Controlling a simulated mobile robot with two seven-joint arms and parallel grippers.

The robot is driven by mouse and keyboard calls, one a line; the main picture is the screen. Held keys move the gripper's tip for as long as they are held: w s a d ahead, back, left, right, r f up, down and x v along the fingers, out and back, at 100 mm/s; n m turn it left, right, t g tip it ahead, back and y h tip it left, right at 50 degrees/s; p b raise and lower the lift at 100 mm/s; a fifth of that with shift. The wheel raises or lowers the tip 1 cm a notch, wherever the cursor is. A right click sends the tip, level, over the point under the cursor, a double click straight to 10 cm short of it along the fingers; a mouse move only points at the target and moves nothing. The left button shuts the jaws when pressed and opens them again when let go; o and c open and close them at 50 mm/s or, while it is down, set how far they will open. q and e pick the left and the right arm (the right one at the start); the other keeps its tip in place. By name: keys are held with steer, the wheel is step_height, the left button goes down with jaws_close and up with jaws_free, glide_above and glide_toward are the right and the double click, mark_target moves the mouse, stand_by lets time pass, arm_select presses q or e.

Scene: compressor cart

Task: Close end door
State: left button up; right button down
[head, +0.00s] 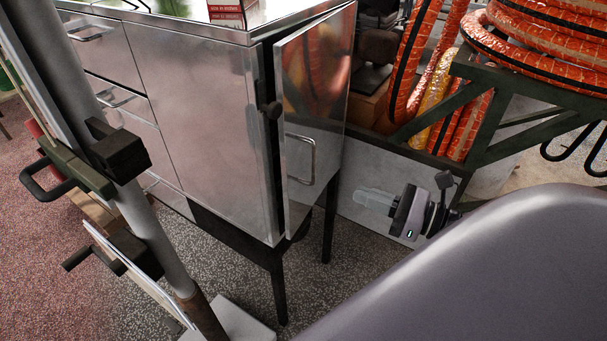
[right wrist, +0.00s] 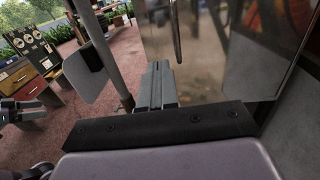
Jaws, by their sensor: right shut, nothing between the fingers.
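The end door (head: 318,95) is a shiny steel panel on the right end of the steel cabinet (head: 200,95). It stands ajar, with a dark gap along its left edge, and has a vertical bar handle (head: 312,160). My right gripper (head: 362,197) is to the right of the door in the head view, fingers pointing left, apart from the handle as far as I can tell. In the right wrist view its fingers (right wrist: 158,82) are together and empty, with the reflective door panel (right wrist: 215,60) beyond.
A grey pole (head: 130,190) with dark clamps stands at the left. A dark metal frame (head: 500,110) with orange hoses (head: 480,50) is at the back right. Dark legs (head: 329,215) hold the cabinet above speckled floor (head: 350,275), which is clear before the door.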

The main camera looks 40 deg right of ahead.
mark_target(290, 169)
steer(key=p+x, duration=0.1)
steer(key=x, duration=1.2)
steer(key=shift+w+a+r, duration=0.1)
steer(key=shift+w+a, duration=0.05)
steer(key=shift+w, duration=0.2)
steer(key=shift+b+x, duration=0.45)
steer(key=shift+x, duration=1.15)
steer(key=shift+a+r, duration=0.1)
steer(key=shift+r, duration=0.05)
steer(key=shift+w, duration=0.1)
